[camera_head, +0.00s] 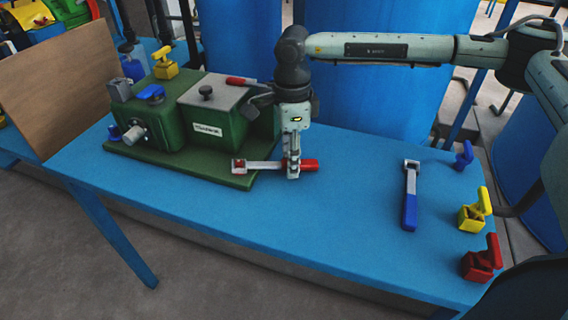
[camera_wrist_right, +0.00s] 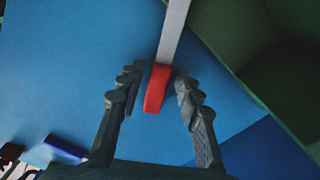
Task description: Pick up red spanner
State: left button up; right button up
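The red spanner (camera_head: 262,166) lies at the front right of the green machine's base, its grey shaft and jaw to the left and its red handle to the right. My right gripper (camera_head: 293,172) points down over the red handle in the head view. In the right wrist view the gripper (camera_wrist_right: 152,85) is open, with one finger on each side of the red handle (camera_wrist_right: 157,88) and gaps on both sides. I cannot tell the exact height of the fingertips above the handle. My left gripper is not in view.
The green machine (camera_head: 160,118) stands left of the gripper on the blue table (camera_head: 340,215). A blue-handled spanner (camera_head: 410,195) lies to the right. Blue (camera_head: 464,155), yellow (camera_head: 472,215) and red (camera_head: 481,262) valve-like parts line the right edge. The table's front middle is clear.

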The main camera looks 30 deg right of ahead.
aim_at(284, 162)
grip_shut()
jog(key=shift+r, duration=0.1)
jog(key=shift+r, duration=0.4)
jog(key=r, duration=0.2)
jog(key=a+r, duration=0.1)
jog(key=shift+w+a+r+b, duration=0.15)
jog(key=shift+r+b, duration=0.2)
jog(key=shift+r, duration=0.05)
pick_arm(q)
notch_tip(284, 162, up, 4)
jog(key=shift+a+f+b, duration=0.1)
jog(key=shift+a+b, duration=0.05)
jog(key=shift+b, duration=0.3)
pick_arm(e)
jog(key=w+a+r, duration=0.2)
jog(key=a+r, duration=0.4)
jog(key=a, duration=0.4)
jog(key=shift+w+r, duration=0.15)
jog(key=shift+w, duration=0.05)
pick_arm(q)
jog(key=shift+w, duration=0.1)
